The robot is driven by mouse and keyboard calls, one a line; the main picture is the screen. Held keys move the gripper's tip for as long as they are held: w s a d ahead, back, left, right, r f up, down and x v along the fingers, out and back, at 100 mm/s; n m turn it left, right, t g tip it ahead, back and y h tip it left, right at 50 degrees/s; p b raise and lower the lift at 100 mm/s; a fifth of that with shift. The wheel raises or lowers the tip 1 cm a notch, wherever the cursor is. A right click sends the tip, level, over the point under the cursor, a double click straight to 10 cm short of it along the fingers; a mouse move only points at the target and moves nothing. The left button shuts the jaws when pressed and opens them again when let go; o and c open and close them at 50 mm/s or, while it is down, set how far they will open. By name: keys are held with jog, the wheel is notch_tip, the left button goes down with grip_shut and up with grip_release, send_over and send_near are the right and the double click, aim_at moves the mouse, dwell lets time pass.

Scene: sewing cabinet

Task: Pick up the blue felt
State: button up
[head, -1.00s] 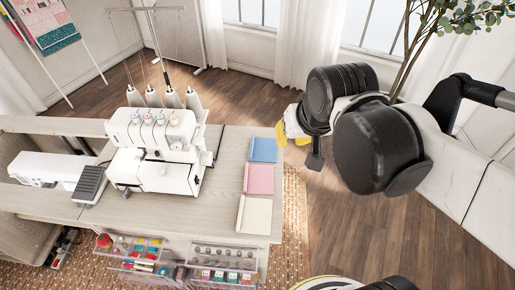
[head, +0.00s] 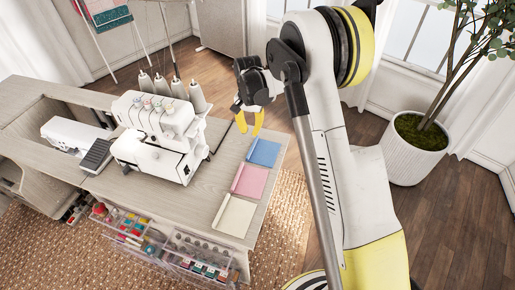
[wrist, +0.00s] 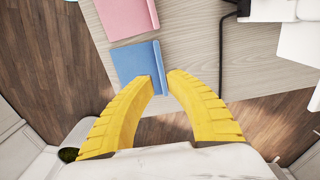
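The blue felt (head: 263,152) lies flat near the table's far right corner, the farthest of three felt pieces in a row. In the wrist view the blue felt (wrist: 138,66) lies beyond the fingertips, mostly ahead of the left finger. My gripper (head: 249,124) has yellow fingers and hangs over the far table edge beside the blue felt. The fingers stand apart with nothing between them, as the wrist view (wrist: 163,83) shows. The height of the tips above the felt is hard to tell.
A pink felt (head: 249,181) and a cream felt (head: 234,215) lie nearer on the table (head: 203,193). A white serger (head: 160,135) with thread cones stands to the left. Clear drawers (head: 195,260) stand at the front. A potted plant (head: 415,148) stands on the floor at right.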

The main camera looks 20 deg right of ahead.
jog(key=b, duration=0.2)
send_over(250, 151)
jog(key=f, duration=0.6)
jog(key=shift+w+d, duration=0.1)
jog(key=shift+w, duration=0.25)
jog(key=f, duration=0.1)
jog(key=f+b, duration=0.1)
jog(key=f, duration=0.1)
jog(key=f+b, duration=0.1)
jog(key=f, duration=0.1)
jog(key=shift+s+f, duration=0.15)
jog(key=shift+s, duration=0.2)
grip_shut()
